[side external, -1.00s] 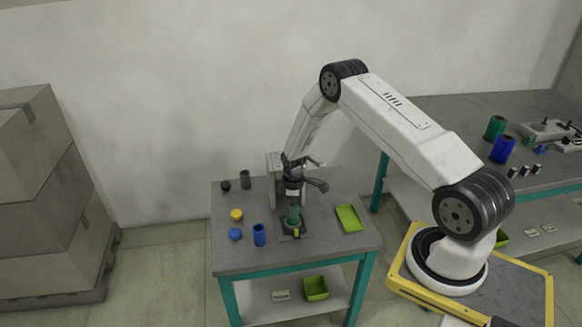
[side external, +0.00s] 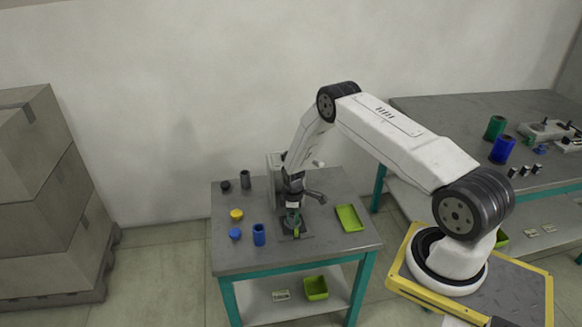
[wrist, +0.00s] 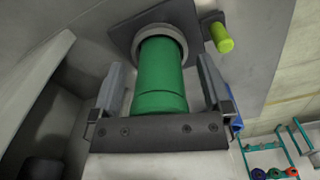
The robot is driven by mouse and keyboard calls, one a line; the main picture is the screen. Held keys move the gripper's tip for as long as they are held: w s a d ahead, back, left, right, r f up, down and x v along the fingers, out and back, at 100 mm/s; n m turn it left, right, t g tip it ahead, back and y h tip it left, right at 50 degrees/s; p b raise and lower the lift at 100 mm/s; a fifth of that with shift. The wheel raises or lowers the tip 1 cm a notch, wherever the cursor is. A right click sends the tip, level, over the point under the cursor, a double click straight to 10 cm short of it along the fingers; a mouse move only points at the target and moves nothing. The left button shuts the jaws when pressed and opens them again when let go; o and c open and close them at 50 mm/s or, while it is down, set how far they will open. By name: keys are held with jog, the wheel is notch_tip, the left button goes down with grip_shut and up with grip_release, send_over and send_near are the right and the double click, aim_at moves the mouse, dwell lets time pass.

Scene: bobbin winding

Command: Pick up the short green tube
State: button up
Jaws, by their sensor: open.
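The short green tube (wrist: 160,75) stands upright in a round grey holder (wrist: 178,32) on a dark square plate. In the wrist view it lies between the two fingers of my gripper (wrist: 163,88), with a gap visible on each side. My gripper is open and around the tube, not closed on it. In the side view my gripper (side external: 293,217) points down over the holder plate (side external: 304,236). There the tube is mostly hidden by the fingers.
A yellow-green knob (wrist: 222,38) sits beside the holder. A green tray (side external: 349,218) lies to the right. The grey machine stands close behind.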

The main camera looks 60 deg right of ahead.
dwell(0.4)
grip_shut()
dwell(1.3)
